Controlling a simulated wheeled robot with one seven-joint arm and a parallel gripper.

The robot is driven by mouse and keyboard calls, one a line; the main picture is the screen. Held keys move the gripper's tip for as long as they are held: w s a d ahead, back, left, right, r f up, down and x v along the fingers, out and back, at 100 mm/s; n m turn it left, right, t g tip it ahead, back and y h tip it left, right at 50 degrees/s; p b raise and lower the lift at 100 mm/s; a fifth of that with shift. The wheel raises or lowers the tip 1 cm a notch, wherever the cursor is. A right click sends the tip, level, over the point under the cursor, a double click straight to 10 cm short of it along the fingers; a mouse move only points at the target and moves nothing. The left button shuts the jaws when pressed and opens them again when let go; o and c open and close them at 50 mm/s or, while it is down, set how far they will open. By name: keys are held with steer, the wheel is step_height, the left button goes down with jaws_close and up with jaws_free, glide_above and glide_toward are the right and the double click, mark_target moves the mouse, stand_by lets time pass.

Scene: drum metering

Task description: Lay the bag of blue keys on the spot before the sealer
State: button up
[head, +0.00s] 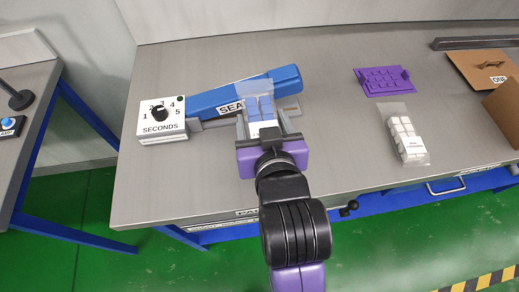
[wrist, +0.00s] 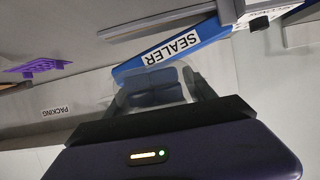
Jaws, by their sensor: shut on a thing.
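My gripper (head: 266,128) is shut on a clear bag of blue keys (head: 260,105), just in front of the blue sealer (head: 213,100). The bag's upper end overlaps the sealer in the head view. In the wrist view the bag (wrist: 155,88) shows between the fingers of my gripper (wrist: 165,95), with the sealer (wrist: 185,45) behind it. Whether the bag touches the bench or the sealer, I cannot tell. The spot before the sealer is hidden by my gripper and arm.
A white timer box (head: 162,120) with a black SECONDS knob stands left of the sealer. Right on the bench (head: 330,135) are a bag of white keys (head: 406,137), a purple grid plate (head: 383,81) and an open cardboard box (head: 485,68). Bare bench lies between sealer and white keys.

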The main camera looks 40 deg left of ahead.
step_height(320, 180, down, 12)
steer(key=shift+b, duration=0.3)
steer(key=shift+f, duration=0.1)
steer(key=o, duration=1.6)
steer(key=shift+f, duration=0.1)
steer(key=shift+r, duration=0.25)
steer(key=v, duration=1.2)
steer(key=shift+w+d, duration=0.1)
steer(key=shift+d+f, duration=0.1)
